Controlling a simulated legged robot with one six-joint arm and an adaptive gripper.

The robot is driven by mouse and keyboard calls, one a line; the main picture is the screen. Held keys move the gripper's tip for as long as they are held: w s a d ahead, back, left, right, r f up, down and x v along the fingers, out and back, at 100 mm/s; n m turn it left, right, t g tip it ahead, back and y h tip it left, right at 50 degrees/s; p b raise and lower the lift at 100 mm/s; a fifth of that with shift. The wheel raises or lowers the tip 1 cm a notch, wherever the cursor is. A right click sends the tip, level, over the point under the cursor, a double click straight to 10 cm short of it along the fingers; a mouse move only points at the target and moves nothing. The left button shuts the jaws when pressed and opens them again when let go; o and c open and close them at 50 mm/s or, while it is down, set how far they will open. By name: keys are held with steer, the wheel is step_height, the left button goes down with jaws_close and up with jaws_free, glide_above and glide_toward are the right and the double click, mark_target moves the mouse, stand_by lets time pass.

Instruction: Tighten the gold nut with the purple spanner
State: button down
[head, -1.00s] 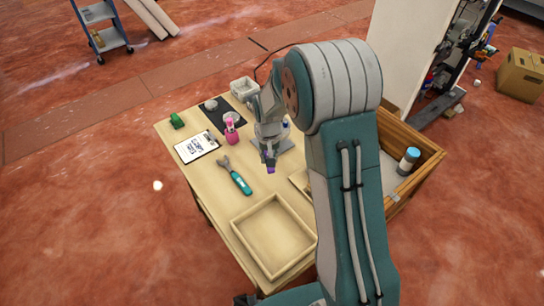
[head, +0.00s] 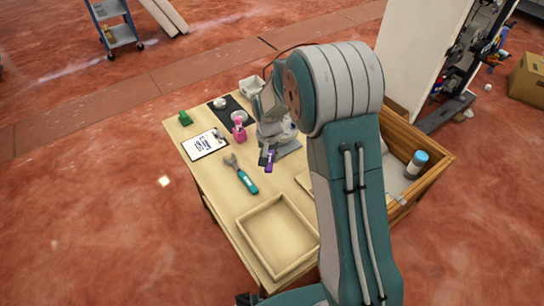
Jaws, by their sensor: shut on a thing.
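My gripper (head: 266,150) is above the far part of the wooden table, partly hidden by my own arm. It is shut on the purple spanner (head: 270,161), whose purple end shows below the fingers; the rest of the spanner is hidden. A grey plate (head: 288,149) lies under and beside the gripper, partly covered by the arm. I cannot make out the gold nut in this view. A teal-handled spanner (head: 247,181) lies loose on the table, nearer than the gripper.
An empty wooden tray (head: 250,243) sits at the table's near end. A clipboard (head: 204,145), a pink bottle (head: 239,133), a dark mat (head: 217,103) and a green item (head: 185,118) are left of the gripper. A wooden crate (head: 440,163) with a blue-capped can (head: 416,163) stands right.

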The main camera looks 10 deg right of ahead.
steer(key=shift+w+a+m, duration=0.2)
steer(key=shift+a+m, duration=0.3)
steer(key=shift+a, duration=0.1)
steer(key=shift+d, duration=0.1)
steer(key=shift+s+d+n, duration=0.2)
steer(key=shift+d+n, duration=0.2)
steer(key=shift+n, duration=0.1)
steer(key=shift+r, duration=0.1)
steer(key=shift+r, duration=1.95)
